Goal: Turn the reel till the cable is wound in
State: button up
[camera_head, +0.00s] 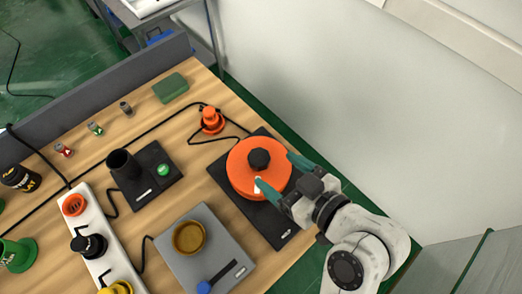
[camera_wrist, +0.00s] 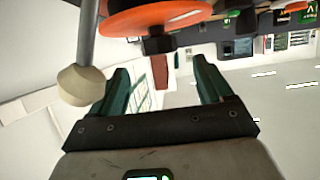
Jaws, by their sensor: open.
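The orange reel (camera_head: 250,178) with a black hub knob (camera_head: 259,159) sits on a black base plate (camera_head: 278,228) at the table's right edge. A small pale crank knob (camera_head: 257,185) shows on its face. My gripper (camera_head: 277,172) is open at the reel's right side, one teal finger beside the pale knob, the other past the rim. In the wrist view, the reel (camera_wrist: 165,14) is at the top; the pale knob (camera_wrist: 82,85) on a grey rod is left of my open fingers (camera_wrist: 163,82), not between them. The black cable (camera_head: 193,136) lies in a loose loop left of the reel.
An orange cone-like piece (camera_head: 211,119) stands by the cable. A black holder with a green button (camera_head: 163,170), a grey plate with a brown bowl (camera_head: 189,237), and a white power strip (camera_head: 103,262) lie left. A white wall is at right.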

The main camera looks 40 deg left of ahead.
aim_at(261, 159)
jog(key=p+x, duration=0.1)
jog(key=x, duration=0.6)
jog(key=shift+a+f, duration=0.2)
jog(key=shift+a, duration=0.05)
jog(key=c, duration=1.4)
jog(key=shift+w, duration=0.15)
